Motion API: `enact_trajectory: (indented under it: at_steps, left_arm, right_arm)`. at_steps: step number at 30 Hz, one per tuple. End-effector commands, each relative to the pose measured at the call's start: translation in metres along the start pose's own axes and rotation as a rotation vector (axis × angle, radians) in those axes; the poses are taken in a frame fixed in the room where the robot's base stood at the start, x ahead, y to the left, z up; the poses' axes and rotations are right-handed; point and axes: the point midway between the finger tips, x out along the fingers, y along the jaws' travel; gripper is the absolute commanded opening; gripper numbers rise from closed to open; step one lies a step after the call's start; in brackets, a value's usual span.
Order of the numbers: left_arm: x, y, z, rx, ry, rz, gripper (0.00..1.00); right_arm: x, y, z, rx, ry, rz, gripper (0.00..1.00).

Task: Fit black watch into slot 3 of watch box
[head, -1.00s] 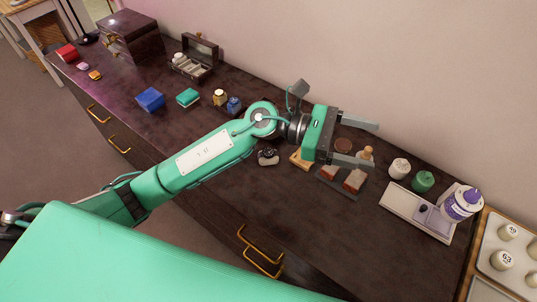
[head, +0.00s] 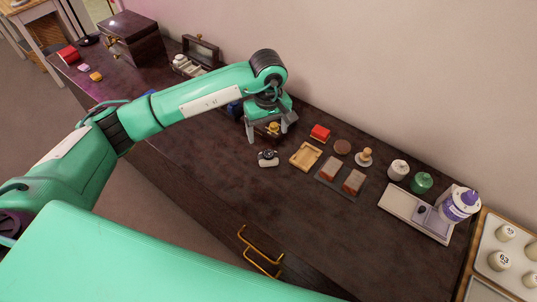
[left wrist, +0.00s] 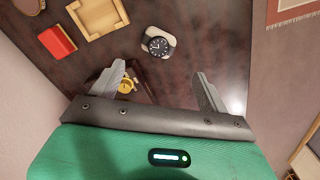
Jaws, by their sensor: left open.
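The black watch (head: 267,156), with a dark round dial and a pale band or cushion, lies on the dark dresser top. It also shows in the left wrist view (left wrist: 157,43), just beyond the fingertips. My left gripper (head: 270,129) points down, open and empty, above the dresser and slightly behind the watch, apart from it. My right gripper is not in view.
A gold watch (left wrist: 126,85) on a dark stand sits below the left fingers. A red box (head: 319,132), a wooden tray (head: 305,156) and a dark tray with two brown blocks (head: 342,178) lie to the right. The dresser in front of the watch is clear.

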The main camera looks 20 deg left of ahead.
Motion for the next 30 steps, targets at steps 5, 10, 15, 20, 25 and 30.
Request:
enact_trajectory:
  at_steps: [5,10,15,20,25,30]
  left_arm:
    - [0.029,0.000,0.001,0.000,-0.004,-0.001,0.78]
    - [0.041,0.000,0.001,0.000,-0.003,0.001,0.78]
    - [0.056,0.001,0.001,-0.001,-0.005,-0.001,0.78]
    - [0.079,0.002,0.001,-0.001,-0.006,-0.001,0.78]
    - [0.092,0.003,0.000,0.000,-0.003,0.002,0.78]
    - [0.094,0.003,-0.001,0.000,-0.002,0.003,0.78]
  right_arm:
    - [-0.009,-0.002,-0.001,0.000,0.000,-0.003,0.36]
    - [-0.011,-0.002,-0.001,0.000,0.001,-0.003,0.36]
    - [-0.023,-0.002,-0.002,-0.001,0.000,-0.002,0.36]
    - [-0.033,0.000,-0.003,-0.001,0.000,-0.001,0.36]
    - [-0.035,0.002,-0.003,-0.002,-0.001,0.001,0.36]
    - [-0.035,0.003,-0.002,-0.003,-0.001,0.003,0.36]
